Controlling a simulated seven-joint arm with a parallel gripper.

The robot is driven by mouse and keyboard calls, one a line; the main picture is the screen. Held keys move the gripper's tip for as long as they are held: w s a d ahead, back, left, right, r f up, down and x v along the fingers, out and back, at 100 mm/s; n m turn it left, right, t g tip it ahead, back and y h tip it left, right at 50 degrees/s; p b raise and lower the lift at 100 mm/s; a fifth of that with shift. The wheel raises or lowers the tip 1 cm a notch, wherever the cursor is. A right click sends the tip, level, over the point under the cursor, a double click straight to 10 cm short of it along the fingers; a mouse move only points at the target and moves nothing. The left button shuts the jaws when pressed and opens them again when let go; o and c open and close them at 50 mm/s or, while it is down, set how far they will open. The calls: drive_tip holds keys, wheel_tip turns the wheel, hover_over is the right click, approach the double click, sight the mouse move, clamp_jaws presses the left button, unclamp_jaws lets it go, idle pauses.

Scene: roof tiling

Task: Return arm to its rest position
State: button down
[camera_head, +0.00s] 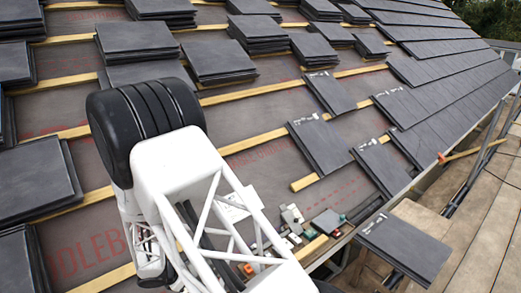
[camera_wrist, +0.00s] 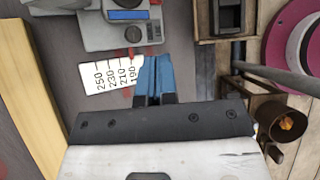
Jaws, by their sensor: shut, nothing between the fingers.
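My gripper (camera_wrist: 153,80) shows in the wrist view with its two blue fingers together and nothing between them. The fingertips are beside a white card (camera_wrist: 104,74) marked 250, 230, 210 and 190; I cannot tell whether they touch it. In the head view my white lattice arm and its black joint reach over the roof from the lower middle. My gripper cannot be made out there.
Small tools and blocks (camera_head: 325,222) lie on the roof beside my arm. Stacks of dark slates (camera_head: 215,60) rest on wooden battens (camera_head: 265,143). A slate (camera_head: 404,245) lies near the eave, beside scaffold planks (camera_head: 480,235). In the wrist view, a brown cup (camera_wrist: 285,122) is at right.

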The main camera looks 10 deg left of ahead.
drive_tip(key=w+d+r+m+g, duration=0.3)
drive_tip(key=d+r+m, duration=0.7)
drive_tip(key=d+r, duration=1.5)
drive_tip(key=s+d+r+m+y, duration=0.1)
drive_tip(key=s+d+r+m, duration=0.25)
drive_tip(key=d+r, duration=0.35)
drive_tip(key=s+d+r+m+y, duration=0.1)
drive_tip(key=s+d+r+m, duration=0.25)
drive_tip(key=d+r, duration=0.3)
drive_tip(key=s+d+r+m+y, duration=0.1)
drive_tip(key=s+d+r+m, duration=0.2)
drive_tip(key=s, duration=0.4)
drive_tip(key=s+d+r+m+y, duration=0.1)
drive_tip(key=s+d+r+m, duration=0.2)
drive_tip(key=s+d, duration=0.3)
drive_tip(key=s+d+r+m+y, duration=0.1)
drive_tip(key=s+d+m, duration=0.3)
drive_tip(key=s, duration=0.4)
drive_tip(key=shift+s+d+r+m, duration=0.15)
drive_tip(key=shift+d+r+m, duration=0.15)
drive_tip(key=shift+d+r, duration=0.5)
